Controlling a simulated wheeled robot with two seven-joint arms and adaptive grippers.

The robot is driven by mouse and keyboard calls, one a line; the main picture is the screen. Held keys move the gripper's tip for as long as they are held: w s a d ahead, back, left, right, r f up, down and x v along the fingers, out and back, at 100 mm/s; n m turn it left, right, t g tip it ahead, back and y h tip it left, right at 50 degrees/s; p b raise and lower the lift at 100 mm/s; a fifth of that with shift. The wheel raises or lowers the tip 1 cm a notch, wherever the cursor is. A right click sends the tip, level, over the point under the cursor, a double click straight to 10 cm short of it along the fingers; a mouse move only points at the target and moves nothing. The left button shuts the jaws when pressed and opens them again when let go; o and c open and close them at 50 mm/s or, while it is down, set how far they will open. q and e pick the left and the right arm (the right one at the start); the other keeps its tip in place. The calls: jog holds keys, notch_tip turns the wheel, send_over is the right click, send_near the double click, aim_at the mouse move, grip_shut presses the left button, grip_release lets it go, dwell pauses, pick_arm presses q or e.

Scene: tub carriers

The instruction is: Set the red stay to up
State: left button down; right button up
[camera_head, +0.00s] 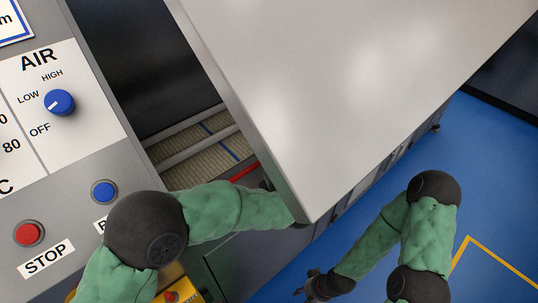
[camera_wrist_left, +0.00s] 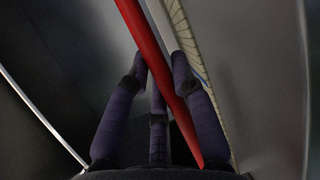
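The red stay (camera_wrist_left: 150,55) runs slantwise through the left wrist view, from the top edge down past the fingers. In the head view a short piece of the red stay (camera_head: 245,173) shows under the raised grey lid (camera_head: 330,70). My left gripper (camera_wrist_left: 159,65) has straight, spread fingers, with the stay passing between them; I cannot tell whether they touch it. In the head view the lid's corner and my arm hide most of this gripper. My right gripper (camera_head: 310,286) is low in the head view, away from the stay, with spread fingers and nothing in it.
A control panel (camera_head: 85,160) with a blue AIR knob (camera_head: 59,102), a blue button (camera_head: 104,191) and a red STOP button (camera_head: 29,234) is at left. Slatted rails (camera_head: 200,140) show beneath the lid. Blue floor (camera_head: 485,190) lies open at right.

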pick_arm(q)
jog(key=shift+r+p, duration=0.7)
jog(key=shift+p, duration=0.2)
jog(key=r+p, duration=0.2)
jog(key=p, duration=0.1)
jog(key=r+m+g+p, duration=0.1)
jog(key=r+p, duration=0.2)
jog(key=p, duration=0.1)
jog(key=w+d+r+m+p, duration=0.1)
jog(key=r+p, duration=0.2)
jog(key=p, duration=0.1)
jog(key=shift+d+r+g, duration=0.1)
jog(key=shift+r+g, duration=0.15)
jog(key=shift+g, duration=0.05)
jog(key=w+d+r+m+g+y+p, duration=0.1)
jog(key=w+d+r+m+p, duration=0.2)
jog(key=r+p, duration=0.4)
jog(key=shift+r+g+p, duration=0.2)
jog(key=shift+g+p, duration=0.1)
jog(key=shift+p, duration=2.05)
